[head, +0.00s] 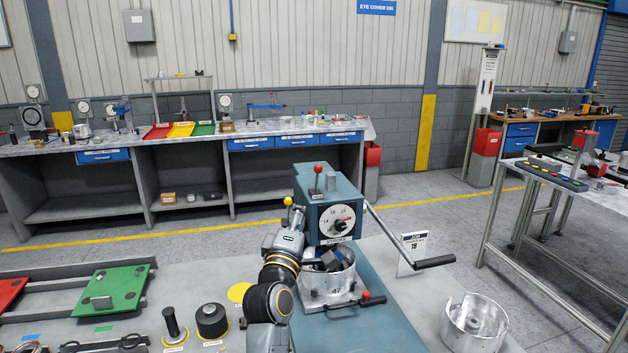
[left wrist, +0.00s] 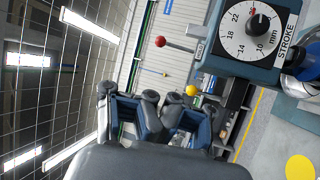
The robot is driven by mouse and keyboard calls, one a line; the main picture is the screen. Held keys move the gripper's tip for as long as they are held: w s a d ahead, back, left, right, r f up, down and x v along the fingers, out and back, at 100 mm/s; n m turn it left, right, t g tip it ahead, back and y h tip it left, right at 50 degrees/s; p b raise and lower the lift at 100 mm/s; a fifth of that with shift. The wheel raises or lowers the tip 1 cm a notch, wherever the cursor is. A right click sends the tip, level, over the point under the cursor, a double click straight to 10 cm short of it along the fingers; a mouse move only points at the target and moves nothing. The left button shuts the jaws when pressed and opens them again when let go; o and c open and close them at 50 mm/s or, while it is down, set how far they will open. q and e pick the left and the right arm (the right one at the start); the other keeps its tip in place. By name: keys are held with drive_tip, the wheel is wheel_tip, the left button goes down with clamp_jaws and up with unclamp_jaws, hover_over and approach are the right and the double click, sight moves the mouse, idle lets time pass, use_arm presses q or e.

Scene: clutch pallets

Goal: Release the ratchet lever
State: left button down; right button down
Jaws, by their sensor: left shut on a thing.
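A teal press with a white stroke dial (head: 336,221) stands on the bench in the head view; the dial also shows in the left wrist view (left wrist: 250,32). It has a red-knobbed lever (head: 317,178) on top, a yellow-knobbed lever (head: 288,201) at its left and a long black-handled lever (head: 434,262) at its right. I cannot tell which is the ratchet lever. My right gripper is out of view.
A small red-knobbed handle (head: 365,296) sticks out at the cup's base. An open metal ring (head: 474,322) stands at the right. A green plate (head: 112,290) and black-handled parts (head: 211,320) are at the left. A job card (head: 413,250) stands behind.

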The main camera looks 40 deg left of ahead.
sight(317, 172)
use_arm(q)
drive_tip(key=b+x, duration=0.1)
drive_tip(key=x, duration=0.9)
drive_tip(key=shift+w+a, duration=0.1)
drive_tip(key=shift+w, duration=0.05)
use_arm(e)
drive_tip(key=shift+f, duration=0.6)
use_arm(q)
drive_tip(key=shift+w+a+r+p, duration=0.55)
drive_tip(key=shift+w+a+r, duration=0.05)
drive_tip(key=shift+a+r, duration=0.1)
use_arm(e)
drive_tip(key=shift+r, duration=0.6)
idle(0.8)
